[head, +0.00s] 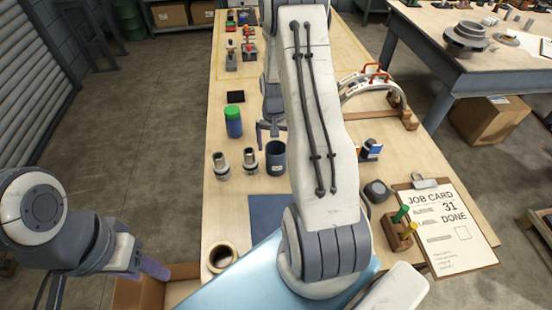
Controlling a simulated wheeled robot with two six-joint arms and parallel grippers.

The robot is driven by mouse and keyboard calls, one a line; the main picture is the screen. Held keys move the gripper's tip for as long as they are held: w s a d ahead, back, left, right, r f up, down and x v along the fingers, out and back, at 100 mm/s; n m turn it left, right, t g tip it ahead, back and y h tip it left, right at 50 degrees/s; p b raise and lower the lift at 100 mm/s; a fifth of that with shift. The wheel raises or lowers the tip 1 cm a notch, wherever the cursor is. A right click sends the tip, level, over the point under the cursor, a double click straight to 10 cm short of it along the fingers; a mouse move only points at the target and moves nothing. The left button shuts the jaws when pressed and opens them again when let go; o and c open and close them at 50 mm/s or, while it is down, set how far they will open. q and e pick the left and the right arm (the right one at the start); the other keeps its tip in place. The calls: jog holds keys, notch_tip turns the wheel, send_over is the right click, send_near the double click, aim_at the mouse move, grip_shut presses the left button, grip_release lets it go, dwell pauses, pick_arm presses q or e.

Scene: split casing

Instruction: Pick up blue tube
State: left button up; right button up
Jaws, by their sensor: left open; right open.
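A blue tube with a green top (234,122) stands upright on the wooden table, left of my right gripper. My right gripper (272,132) is open just to the right of it, above the table and apart from it; my white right arm hides part of the gripper. A dark blue-grey open cup (276,158) stands nearer, below that gripper. My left gripper (156,268) is off the near left edge of the table, far from the tube, and nothing shows in it.
Two metal fittings (221,164) (250,161) stand left of the cup. A tape roll (222,257) is at the near left.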

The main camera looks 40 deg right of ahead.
aim_at(276, 154)
jog(key=shift+s+f+p, duration=0.1)
jog(key=shift+f+p, duration=0.2)
jog(key=shift+p, duration=0.05)
notch_tip(276, 154, down, 3)
jog(key=shift+d+f+p, duration=0.1)
jog(key=shift+p, duration=0.8)
jog(key=shift+f, duration=0.5)
jog(key=c, duration=1.2)
jog(key=shift+o, duration=0.2)
jog(key=shift+r, duration=0.15)
